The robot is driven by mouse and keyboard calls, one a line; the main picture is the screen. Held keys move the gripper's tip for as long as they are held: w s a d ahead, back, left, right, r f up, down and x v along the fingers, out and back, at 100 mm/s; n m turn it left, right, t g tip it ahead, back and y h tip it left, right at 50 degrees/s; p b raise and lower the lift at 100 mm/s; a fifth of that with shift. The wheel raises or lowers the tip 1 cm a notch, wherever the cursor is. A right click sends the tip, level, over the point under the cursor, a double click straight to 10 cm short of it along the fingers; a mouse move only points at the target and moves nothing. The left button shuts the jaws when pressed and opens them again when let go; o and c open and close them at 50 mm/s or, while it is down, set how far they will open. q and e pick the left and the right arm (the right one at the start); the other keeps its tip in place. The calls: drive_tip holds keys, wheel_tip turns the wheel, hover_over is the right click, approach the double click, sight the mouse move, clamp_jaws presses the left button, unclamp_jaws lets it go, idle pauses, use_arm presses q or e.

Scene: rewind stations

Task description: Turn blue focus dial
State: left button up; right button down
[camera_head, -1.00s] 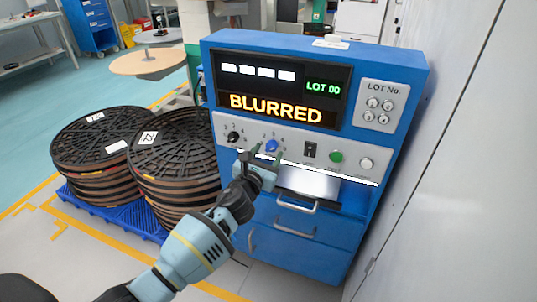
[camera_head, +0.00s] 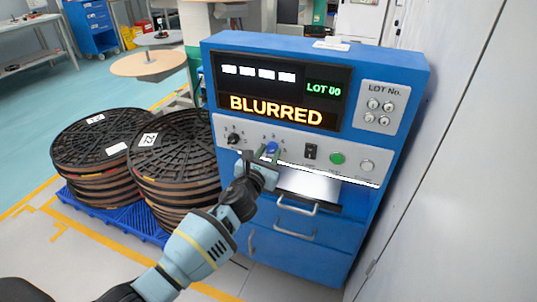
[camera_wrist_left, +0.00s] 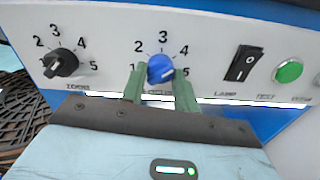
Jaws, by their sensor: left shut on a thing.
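The blue focus dial (camera_head: 271,147) sits on the grey control panel of the blue machine (camera_head: 228,49). In the left wrist view the dial (camera_wrist_left: 161,69) has numbers 1 to 5 around it and a small white mark on its lower right. My left gripper (camera_head: 268,156) is shut on the dial, with one green finger on each side of it in the wrist view (camera_wrist_left: 160,78). The display (camera_head: 276,110) reads BLURRED, with LOT 00 above. My right gripper is not in view.
A black zoom dial (camera_wrist_left: 62,63) is left of the blue dial. A black lamp switch (camera_wrist_left: 243,63) and a green button (camera_wrist_left: 289,71) are to its right. Drawer handles (camera_head: 297,207) stick out below. Stacked reels (camera_head: 172,150) stand left on a blue pallet (camera_head: 108,213).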

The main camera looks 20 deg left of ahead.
use_arm(q)
drive_tip(key=shift+n, duration=0.3)
drive_tip(key=n, duration=0.3)
drive_tip(key=shift+n, duration=0.3)
drive_tip(key=n, duration=0.3)
drive_tip(key=shift+n, duration=0.4)
drive_tip(key=n, duration=0.3)
drive_tip(key=shift+d+n, duration=0.1)
drive_tip(key=shift+n, duration=0.2)
drive_tip(key=n, duration=0.8)
drive_tip(key=shift+r, duration=0.1)
drive_tip(key=n+p, duration=0.1)
drive_tip(key=n, duration=0.2)
drive_tip(key=shift+n, duration=0.4)
drive_tip(key=n+p, duration=0.1)
drive_tip(key=n, duration=0.5)
drive_tip(key=shift+n, duration=0.4)
